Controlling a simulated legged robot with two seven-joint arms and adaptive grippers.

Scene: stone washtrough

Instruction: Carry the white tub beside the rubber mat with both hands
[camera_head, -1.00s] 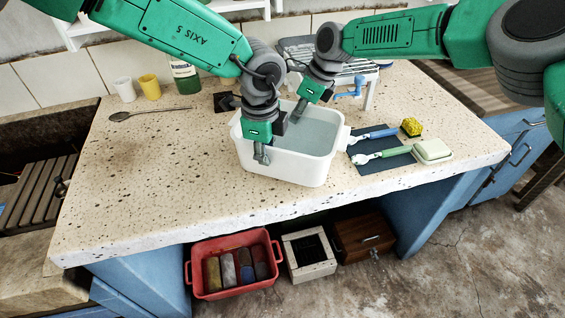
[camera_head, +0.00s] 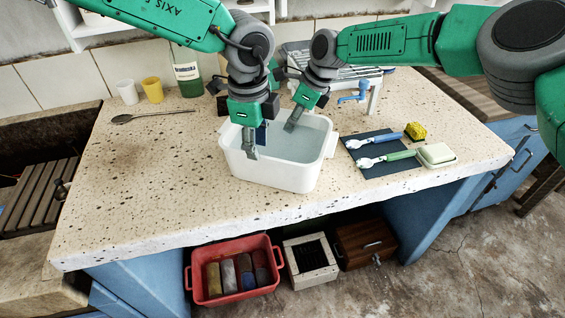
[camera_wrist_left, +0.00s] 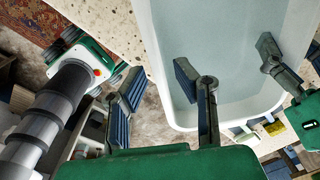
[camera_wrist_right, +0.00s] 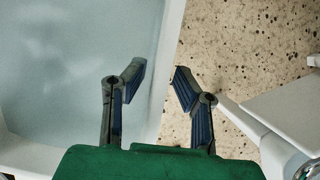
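The white tub (camera_head: 275,174) is at the middle of the stone bench, with greyish-blue water-like content inside. My left gripper (camera_head: 250,147) has one finger on each side of its front wall; it also shows in the left wrist view (camera_wrist_left: 158,90). My right gripper (camera_head: 293,118) straddles the back wall, also in the right wrist view (camera_wrist_right: 160,80). The dark mat (camera_head: 380,148) lies just right of the tub, holding a blue-handled and a green-handled tool.
A yellow sponge (camera_head: 416,131) and a soap dish (camera_head: 436,154) lie right of the tub. Cups (camera_head: 152,88), a bottle (camera_head: 188,78) and a spoon (camera_head: 150,115) are back left.

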